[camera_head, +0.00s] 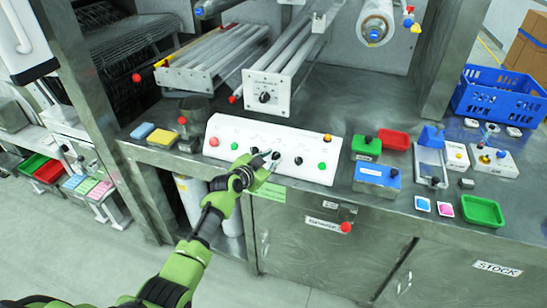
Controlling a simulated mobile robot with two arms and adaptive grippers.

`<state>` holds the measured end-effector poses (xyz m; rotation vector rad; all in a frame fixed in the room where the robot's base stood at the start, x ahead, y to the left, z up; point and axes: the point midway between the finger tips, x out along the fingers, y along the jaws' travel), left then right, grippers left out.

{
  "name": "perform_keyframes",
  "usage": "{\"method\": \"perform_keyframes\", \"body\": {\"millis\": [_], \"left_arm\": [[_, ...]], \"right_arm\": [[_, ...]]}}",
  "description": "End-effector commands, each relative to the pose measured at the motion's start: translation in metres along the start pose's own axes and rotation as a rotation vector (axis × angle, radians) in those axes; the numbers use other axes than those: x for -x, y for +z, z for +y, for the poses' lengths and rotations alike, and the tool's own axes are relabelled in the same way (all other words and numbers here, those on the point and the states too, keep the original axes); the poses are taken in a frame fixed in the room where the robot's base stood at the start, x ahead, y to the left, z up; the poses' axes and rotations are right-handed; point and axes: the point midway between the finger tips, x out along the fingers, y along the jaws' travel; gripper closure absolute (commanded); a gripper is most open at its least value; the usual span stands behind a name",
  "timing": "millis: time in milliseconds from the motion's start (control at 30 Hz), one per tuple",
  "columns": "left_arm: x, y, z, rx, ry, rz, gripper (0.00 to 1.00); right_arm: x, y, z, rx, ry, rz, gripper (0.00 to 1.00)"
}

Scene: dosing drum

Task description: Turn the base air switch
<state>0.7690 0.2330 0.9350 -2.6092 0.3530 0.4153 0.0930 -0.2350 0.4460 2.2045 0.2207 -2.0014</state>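A white sloped control panel (225,128) stands on the steel counter. It carries a red button (214,141), a green button (234,146), several black knobs, one of them at the right (298,160), and another green button (321,166). I cannot read its labels, so I cannot tell which knob is the base air switch. My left gripper (268,160) is at the panel's middle, with its fingertips close to the central black knobs and partly covering them. I cannot tell whether it touches a knob or how far its fingers are apart. My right gripper is not in view.
Metal roller frames (210,62) rise behind the panel. Yellow and blue blocks (161,137) lie left of it. A green box (366,148), red tray (395,140), blue box (377,180) and green tray (482,211) are right. A blue crate (500,95) stands at the back right.

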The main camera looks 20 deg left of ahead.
Motion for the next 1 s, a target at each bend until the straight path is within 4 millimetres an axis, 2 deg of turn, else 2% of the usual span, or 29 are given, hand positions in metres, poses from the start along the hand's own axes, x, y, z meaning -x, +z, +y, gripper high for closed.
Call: {"method": "perform_keyframes", "body": {"millis": [200,600,700,1000], "left_arm": [[-0.016,0.0,0.0,0.0,0.0,0.0,0.76],[-0.02,0.0,0.0,0.0,0.0,-0.001,0.76],[-0.019,0.0,0.0,0.0,0.0,-0.001,1.0],[-0.019,0.0,0.0,0.015,-0.004,-0.001,1.0]], "right_arm": [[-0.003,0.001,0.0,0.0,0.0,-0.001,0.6],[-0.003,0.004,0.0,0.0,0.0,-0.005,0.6],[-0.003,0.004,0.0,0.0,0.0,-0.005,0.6],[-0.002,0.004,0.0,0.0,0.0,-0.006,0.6]]}}
